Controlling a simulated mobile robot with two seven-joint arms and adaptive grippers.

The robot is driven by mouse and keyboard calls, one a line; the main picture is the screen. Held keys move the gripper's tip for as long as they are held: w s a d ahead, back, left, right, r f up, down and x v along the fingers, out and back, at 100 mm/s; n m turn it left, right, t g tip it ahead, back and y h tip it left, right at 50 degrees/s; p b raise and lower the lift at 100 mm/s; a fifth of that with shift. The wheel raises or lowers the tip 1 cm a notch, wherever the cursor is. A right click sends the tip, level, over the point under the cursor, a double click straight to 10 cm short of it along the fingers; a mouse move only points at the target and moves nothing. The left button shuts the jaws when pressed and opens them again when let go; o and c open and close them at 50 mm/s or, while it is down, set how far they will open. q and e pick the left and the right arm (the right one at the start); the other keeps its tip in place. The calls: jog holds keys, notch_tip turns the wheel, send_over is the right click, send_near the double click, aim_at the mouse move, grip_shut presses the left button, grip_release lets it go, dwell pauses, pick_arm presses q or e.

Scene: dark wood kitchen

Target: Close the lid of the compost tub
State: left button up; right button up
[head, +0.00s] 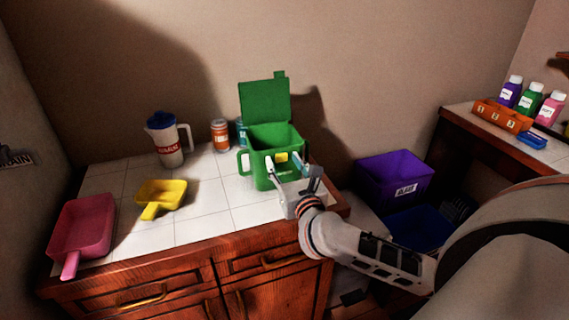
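The green compost tub (259,172) stands upright on the white tiled counter near its right end. Its lid (264,101) is open, standing up at the back of the tub with a small tab on top. The tub has a handle at its left side and a small yellow patch (282,157) on its front. My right gripper (287,164) is at the front of the tub, below the rim. Its fingers are spread apart with the yellow patch between them; I cannot tell whether they touch the tub. My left gripper is out of view.
A blue-lidded pitcher (169,144), an orange can (220,135), a yellow scoop (165,193) and a pink dustpan (82,228) stand to the left on the counter (202,204). A purple bin (392,178) and a blue bin (419,229) are at the right. The wall is close behind the lid.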

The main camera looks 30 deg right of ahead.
jog(key=v, duration=1.2)
